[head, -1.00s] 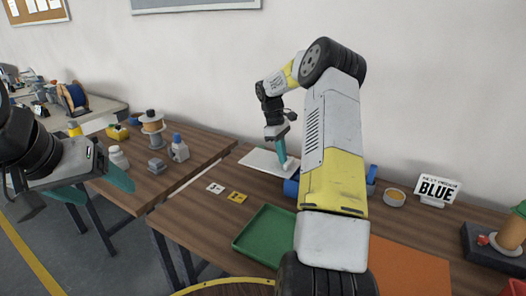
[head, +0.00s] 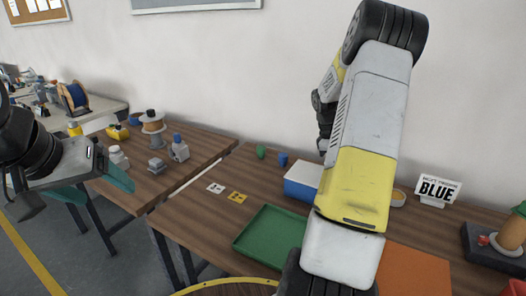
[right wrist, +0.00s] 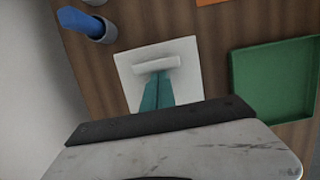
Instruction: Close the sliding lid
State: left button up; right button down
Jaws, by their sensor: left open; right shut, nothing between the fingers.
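The blue box (head: 296,189) stands on the wooden table behind the green tray. The white sliding lid (head: 304,174) lies over its top, with its left edge about even with the box's left side. My right arm hides the rest of both. In the right wrist view the lid (right wrist: 190,60) shows flat, with a raised white handle bar (right wrist: 158,64). My right gripper (right wrist: 157,82) is shut and empty, its teal fingertips at the bar; contact is hard to tell. My left gripper (head: 95,186) is open and empty at the far left, away from the box.
The green tray (head: 270,236) lies in front of the box, and an orange mat (head: 417,270) lies to the right. A green item (head: 261,151) and a blue item (head: 283,159) stand behind the box. Two small cards lie on the left. A BLUE sign (head: 437,188) stands right.

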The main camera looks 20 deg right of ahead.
jog(key=shift+s+d, duration=0.3)
jog(key=shift+s, duration=0.05)
jog(key=shift+r, duration=0.1)
jog(key=shift+w+r, duration=0.15)
jog(key=shift+r, duration=0.2)
jog(key=v, duration=0.7)
jog(key=shift+w+a, duration=0.25)
jog(key=shift+a, duration=0.15)
jog(key=s+a+r+m+t, duration=0.25)
jog(key=a+r, duration=0.35)
jog(key=a, duration=0.3)
jog(key=s+a+r+m+t, duration=0.1)
jog(key=s+a+r+t, duration=0.15)
jog(key=a+r, duration=0.45)
jog(key=s+a+m+t+y, duration=0.3)
jog(key=s+a+m+y, duration=0.1)
jog(key=s+a, duration=0.9)
jog(key=shift+a+f, duration=0.3)
jog(key=shift+a, duration=0.55)
